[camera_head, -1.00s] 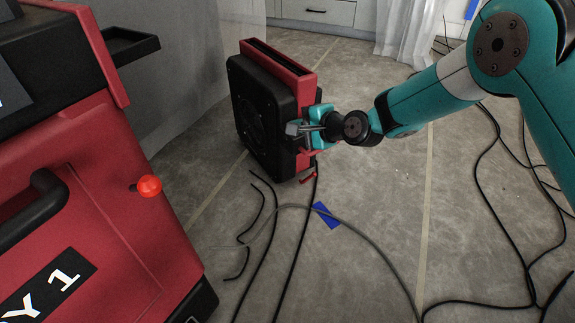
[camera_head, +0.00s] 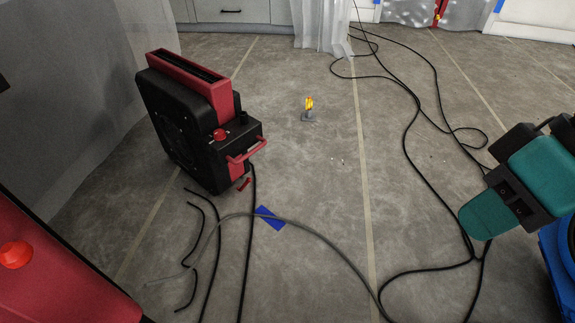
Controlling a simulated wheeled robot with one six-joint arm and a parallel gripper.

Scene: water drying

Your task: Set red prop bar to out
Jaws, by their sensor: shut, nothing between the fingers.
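A black and red fan unit (camera_head: 190,155) stands on the floor at left of centre. A small red bar (camera_head: 244,184) shows low at its right side, close to the floor; it looks like the prop bar, but I cannot tell its setting. A red handle (camera_head: 247,151) sticks out above it, and a red knob (camera_head: 219,134) is on the housing. My teal and black arm enters at the right edge, well apart from the fan. I cannot make out my fingertips in this view.
A red machine (camera_head: 70,285) with a red knob fills the lower left. Black cables (camera_head: 412,130) and a grey hose (camera_head: 330,245) lie across the floor. A small yellow object (camera_head: 309,104) stands right of the fan. A blue patch (camera_head: 270,217) lies in front.

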